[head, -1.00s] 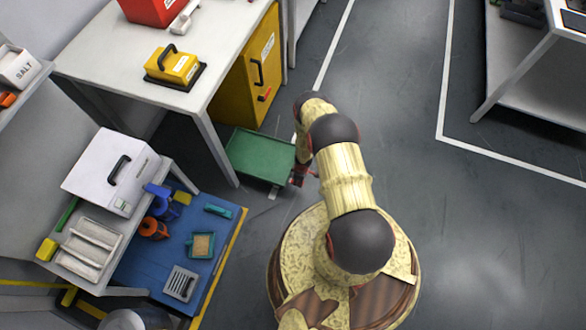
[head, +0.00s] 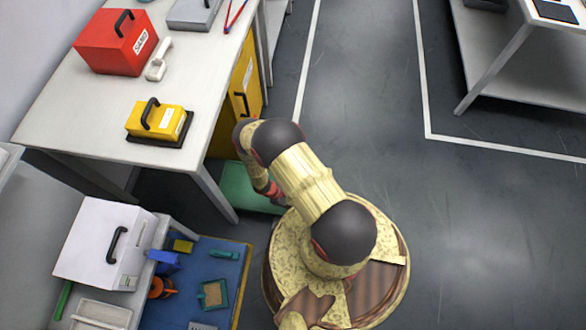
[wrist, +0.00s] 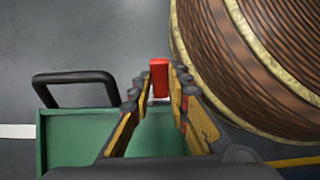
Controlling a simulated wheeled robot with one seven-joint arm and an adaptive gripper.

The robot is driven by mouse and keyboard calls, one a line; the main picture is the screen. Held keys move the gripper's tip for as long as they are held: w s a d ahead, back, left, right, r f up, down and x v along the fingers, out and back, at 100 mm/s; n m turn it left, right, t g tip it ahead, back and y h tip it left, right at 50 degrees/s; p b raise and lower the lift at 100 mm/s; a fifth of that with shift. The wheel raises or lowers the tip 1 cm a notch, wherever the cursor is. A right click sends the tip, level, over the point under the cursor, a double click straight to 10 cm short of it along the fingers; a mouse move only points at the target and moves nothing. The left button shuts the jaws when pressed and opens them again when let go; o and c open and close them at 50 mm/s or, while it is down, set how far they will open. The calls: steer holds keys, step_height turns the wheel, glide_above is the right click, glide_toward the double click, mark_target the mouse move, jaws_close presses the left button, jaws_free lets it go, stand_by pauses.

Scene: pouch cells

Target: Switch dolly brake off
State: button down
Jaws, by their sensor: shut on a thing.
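The dolly is a green flat tray on the floor. In the head view the dolly (head: 240,186) stands beside the table leg, partly hidden by my arm. In the wrist view its green deck (wrist: 75,140) fills the lower left, with a black handle (wrist: 73,77) at its far edge. The red brake lever (wrist: 159,72) stands up at that edge, right of the handle. My gripper (wrist: 159,92) is shut on the red lever, one finger on each side of it. In the head view my gripper (head: 276,192) is at the dolly's right side, its fingertips hard to make out.
My round base is close to the right of the lever. A white table (head: 85,120) with a red box (head: 115,42) and a yellow case (head: 156,119) stands left. A blue mat (head: 215,265) lies lower left. Open floor (head: 360,100) extends right and behind.

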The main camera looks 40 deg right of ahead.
stand_by(0.4)
steer(key=c, duration=1.7)
jaws_free()
steer(key=v, duration=1.2)
steer(key=shift+a, duration=0.1)
steer(key=shift+f, duration=0.1)
